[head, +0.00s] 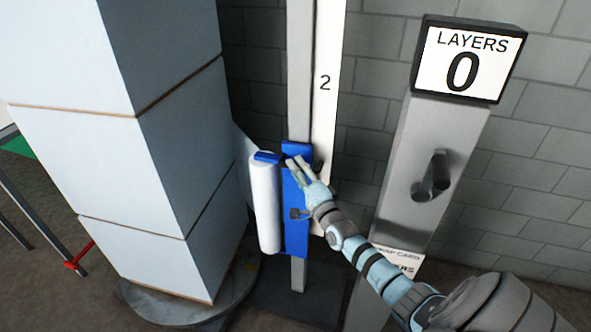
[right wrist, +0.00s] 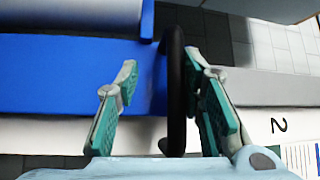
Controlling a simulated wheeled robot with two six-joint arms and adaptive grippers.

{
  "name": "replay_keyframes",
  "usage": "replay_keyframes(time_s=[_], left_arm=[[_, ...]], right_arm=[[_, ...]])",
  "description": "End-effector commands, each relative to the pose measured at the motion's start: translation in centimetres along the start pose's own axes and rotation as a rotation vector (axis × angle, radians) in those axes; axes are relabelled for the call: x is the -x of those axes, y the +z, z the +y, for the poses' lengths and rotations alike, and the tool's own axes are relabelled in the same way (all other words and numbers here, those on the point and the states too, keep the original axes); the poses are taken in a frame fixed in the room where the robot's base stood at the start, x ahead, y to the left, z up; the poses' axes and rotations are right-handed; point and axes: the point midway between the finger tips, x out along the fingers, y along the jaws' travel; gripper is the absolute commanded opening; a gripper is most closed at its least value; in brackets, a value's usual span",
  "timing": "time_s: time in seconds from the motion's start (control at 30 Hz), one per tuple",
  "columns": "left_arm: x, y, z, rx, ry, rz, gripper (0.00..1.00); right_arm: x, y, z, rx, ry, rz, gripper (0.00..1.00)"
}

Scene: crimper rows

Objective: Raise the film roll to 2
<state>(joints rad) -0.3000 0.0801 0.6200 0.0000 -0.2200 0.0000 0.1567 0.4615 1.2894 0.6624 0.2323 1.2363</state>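The white film roll (head: 265,205) stands upright on a blue carriage (head: 294,235) on a grey mast (head: 300,60). A white scale strip beside the mast carries a "2" (head: 325,82), well above the carriage; the 2 also shows in the right wrist view (right wrist: 279,125). My right gripper (head: 296,164) is at the upper part of the carriage, right of the roll. In the right wrist view its green-padded fingers (right wrist: 162,80) are apart, with a black bar (right wrist: 176,90) between them, nearer the right finger. The blue carriage (right wrist: 70,75) lies beyond. My left gripper is out of view.
A tall stack of pale boxes (head: 130,165) stands on a round turntable (head: 165,308) at left, close to the roll. A grey post with a dark handle (head: 432,178) and a "LAYERS 0" display (head: 462,62) stands at right, before a block wall.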

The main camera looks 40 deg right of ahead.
Motion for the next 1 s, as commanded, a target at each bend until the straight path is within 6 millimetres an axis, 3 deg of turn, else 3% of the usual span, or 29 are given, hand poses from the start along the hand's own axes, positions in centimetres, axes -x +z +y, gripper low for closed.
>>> replay_keyframes(time_s=[0.03, 0.1, 0.3, 0.73, 0.8, 0.87, 0.97, 1.0], left_arm=[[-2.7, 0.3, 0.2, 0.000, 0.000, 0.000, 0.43], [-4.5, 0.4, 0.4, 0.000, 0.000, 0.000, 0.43], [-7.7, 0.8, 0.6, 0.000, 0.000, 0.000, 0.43], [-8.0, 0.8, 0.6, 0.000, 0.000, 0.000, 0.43], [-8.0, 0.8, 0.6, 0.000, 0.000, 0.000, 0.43], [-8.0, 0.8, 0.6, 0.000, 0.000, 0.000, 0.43], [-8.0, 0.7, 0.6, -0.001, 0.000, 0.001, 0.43], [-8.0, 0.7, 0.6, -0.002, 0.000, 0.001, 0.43]], right_arm=[[0.4, 0.4, 2.9, 0.001, 0.003, 0.000, 0.33], [0.6, 0.7, 4.7, 0.000, 0.003, -0.002, 0.33], [1.0, 1.1, 8.2, 0.000, 0.003, -0.002, 0.33], [1.1, 1.2, 8.6, 0.002, 0.003, -0.002, 0.33], [1.5, 1.4, 9.6, 0.024, 0.026, -0.005, 0.33], [2.4, 1.8, 11.7, 0.077, 0.077, -0.013, 0.33], [6.1, 3.1, 18.9, 0.260, 0.253, -0.061, 0.33], [9.0, 4.0, 23.1, 0.371, 0.358, -0.108, 0.33]])
